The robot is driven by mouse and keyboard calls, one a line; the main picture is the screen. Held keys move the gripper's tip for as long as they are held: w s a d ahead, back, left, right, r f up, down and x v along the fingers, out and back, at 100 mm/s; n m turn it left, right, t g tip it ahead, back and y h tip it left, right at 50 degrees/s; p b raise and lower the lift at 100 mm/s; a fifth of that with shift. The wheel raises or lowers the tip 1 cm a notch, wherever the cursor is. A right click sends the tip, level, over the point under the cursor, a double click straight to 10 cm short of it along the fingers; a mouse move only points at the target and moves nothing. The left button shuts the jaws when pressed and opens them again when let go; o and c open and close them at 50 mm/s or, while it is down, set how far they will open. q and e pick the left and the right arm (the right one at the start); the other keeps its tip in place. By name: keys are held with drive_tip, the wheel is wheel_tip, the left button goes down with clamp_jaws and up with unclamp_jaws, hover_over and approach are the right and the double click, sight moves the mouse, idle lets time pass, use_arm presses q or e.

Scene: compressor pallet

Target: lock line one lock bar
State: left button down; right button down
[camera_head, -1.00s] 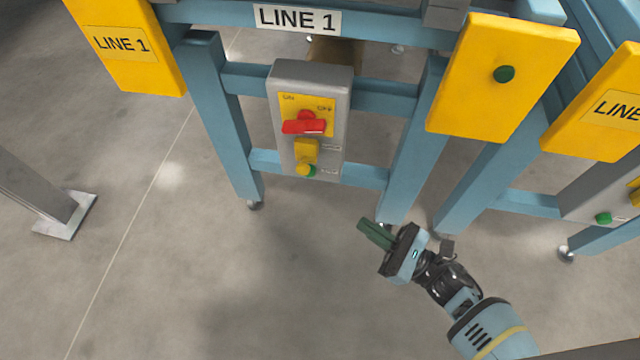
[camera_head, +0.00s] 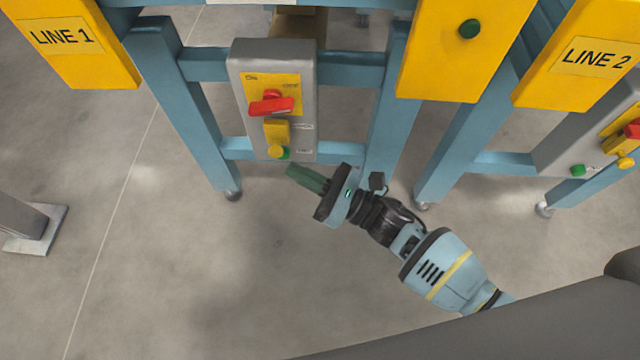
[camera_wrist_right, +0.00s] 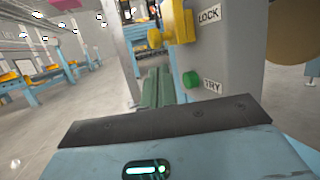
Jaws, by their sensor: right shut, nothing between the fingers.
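The line one switch box (camera_head: 305,80) is grey and hangs on the blue frame. It carries a red handle (camera_head: 271,106) on a yellow plate. Below the handle is the yellow lock bar (camera_head: 277,133), with a yellow knob at its lower end. A green button (camera_head: 285,154) sits beside that knob. My right gripper (camera_head: 305,178) is shut and empty, with green fingers just below the box. In the right wrist view the fingers (camera_wrist_right: 157,88) point forward beside the box. The yellow lock bar (camera_wrist_right: 178,22) is near the "LOCK" label, and the green button (camera_wrist_right: 191,80) is near "TRY". My left gripper is out of view.
A yellow LINE 1 panel (camera_head: 70,40) is at the upper left. Another yellow panel (camera_head: 465,50) with a green button is right of the box. The yellow LINE 2 panel (camera_head: 580,55) and its box stand farther right. Open floor (camera_head: 150,270) lies below and left.

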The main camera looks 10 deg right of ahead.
sight(276, 139)
drive_tip(key=shift+w+a+r, duration=0.15)
drive_tip(key=shift+a+r, duration=0.05)
drive_tip(key=shift+r, duration=0.3)
drive_tip(key=shift+w+a+r, duration=0.15)
drive_tip(key=shift+a+r, duration=0.05)
drive_tip(key=shift+r, duration=0.3)
wheel_tip(276, 139, up, 4)
drive_tip(key=shift+f+p, duration=0.15)
drive_tip(key=shift+p, duration=1.05)
drive_tip(key=shift+f, duration=0.1)
